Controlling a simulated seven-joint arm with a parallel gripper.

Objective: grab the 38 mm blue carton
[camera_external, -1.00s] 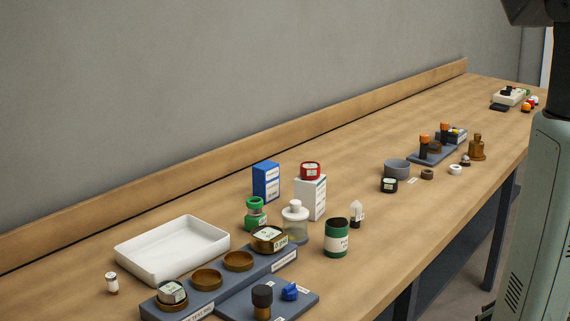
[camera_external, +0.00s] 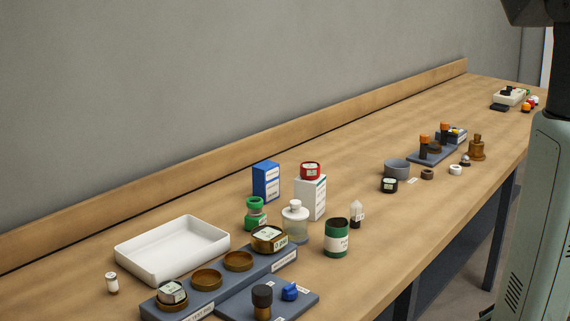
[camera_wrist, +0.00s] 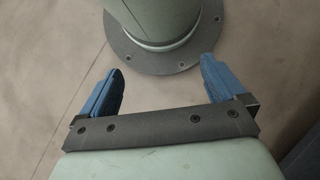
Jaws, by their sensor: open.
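The blue carton (camera_external: 266,181) stands upright on the wooden bench in the external view, behind the green-capped jar and left of the white carton. It has a white label on its side. My gripper (camera_wrist: 162,84) shows in the wrist view with its two blue fingers wide apart and nothing between them. Below it are floor and a round bolted base plate. The gripper is not in the external view, and the blue carton is not in the wrist view.
Close to the carton are a white carton (camera_external: 311,198) with a red-lidded jar (camera_external: 310,171) on top, a green-capped jar (camera_external: 255,214) and a clear bottle (camera_external: 295,222). A white tray (camera_external: 172,250) lies to the left. A low backboard (camera_external: 300,158) runs behind; bench between it and the carton is clear.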

